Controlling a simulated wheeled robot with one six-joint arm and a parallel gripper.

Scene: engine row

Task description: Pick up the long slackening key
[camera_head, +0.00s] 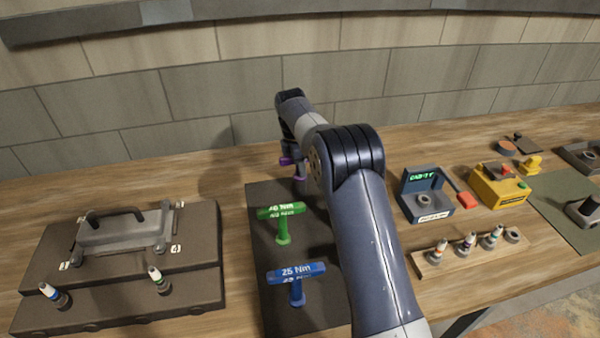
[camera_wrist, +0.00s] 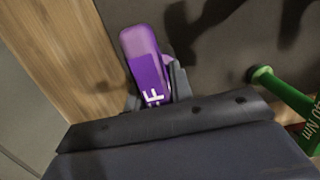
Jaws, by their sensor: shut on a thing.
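A purple T-handled key (camera_wrist: 147,62) with white lettering, partly hidden, is between the fingers of my gripper (camera_wrist: 158,92) in the wrist view. In the head view the purple key (camera_head: 287,160) shows at the far end of the dark mat, below my wrist. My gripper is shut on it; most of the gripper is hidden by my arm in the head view. I cannot tell whether the key is clear of the mat. A green key (camera_head: 283,222) and a blue key (camera_head: 296,283) marked 25 Nm stand nearer on the mat.
The dark mat (camera_head: 262,262) lies on the wooden bench. An engine block (camera_head: 130,262) with a handled cover stands left. Right are a grey device with a green display (camera_head: 428,196), a yellow box (camera_head: 499,187) and a wooden rack (camera_head: 462,256) with several plugs. A tiled wall rises behind.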

